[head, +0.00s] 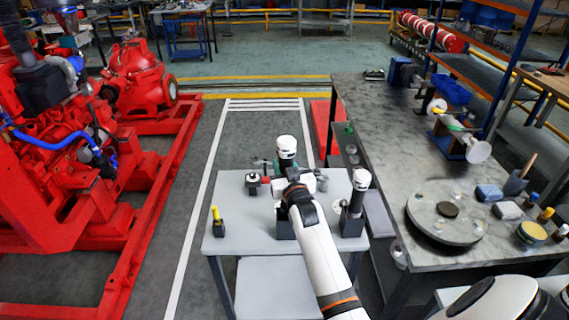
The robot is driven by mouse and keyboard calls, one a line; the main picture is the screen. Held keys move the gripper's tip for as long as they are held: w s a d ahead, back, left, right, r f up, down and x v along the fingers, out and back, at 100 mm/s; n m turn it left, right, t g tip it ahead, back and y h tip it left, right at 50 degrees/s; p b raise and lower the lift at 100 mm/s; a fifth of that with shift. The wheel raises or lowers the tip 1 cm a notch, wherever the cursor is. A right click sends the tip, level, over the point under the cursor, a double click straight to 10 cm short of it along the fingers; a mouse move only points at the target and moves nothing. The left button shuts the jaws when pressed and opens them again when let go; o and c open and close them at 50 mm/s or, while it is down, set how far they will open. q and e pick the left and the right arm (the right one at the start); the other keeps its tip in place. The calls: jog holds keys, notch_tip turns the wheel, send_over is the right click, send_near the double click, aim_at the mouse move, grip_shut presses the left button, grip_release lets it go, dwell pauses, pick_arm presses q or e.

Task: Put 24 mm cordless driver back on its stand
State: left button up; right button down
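A driver with a white top and teal body (286,158) stands upright just beyond my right gripper (291,180) on the grey table (232,236). My wrist hides its lower part and the fingertips, so I cannot tell whether the gripper grips it. A black block-like stand (285,225) shows below the wrist; I cannot tell whether the driver touches it. A second driver, black with a white top (360,180), is upright in a black stand (351,222) at the table's right side. No size marking is readable. My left gripper is not in view.
A small red-and-black item (252,184) and a yellow-topped item (216,218) stand on the table's left part. A workbench (380,125) with a round plate (447,217) lies right; red pump machinery (140,85) lies left.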

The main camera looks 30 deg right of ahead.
notch_tip(320, 180, down, 8)
jog(key=b, duration=0.5)
jog(key=shift+f, duration=0.15)
jog(key=shift+f+b, duration=0.45)
jog(key=shift+p, duration=0.35)
dwell(0.5)
jog(key=shift+f+b, duration=0.8)
jog(key=shift+f, duration=0.15)
dwell(0.6)
jog(key=c, duration=0.9)
grip_release()
jog(key=shift+o, duration=0.2)
jog(key=shift+s+f, duration=0.1)
jog(key=shift+f, duration=0.1)
jog(key=b+v, duration=0.1)
jog(key=v, duration=1.1)
jog(key=shift+r, duration=0.25)
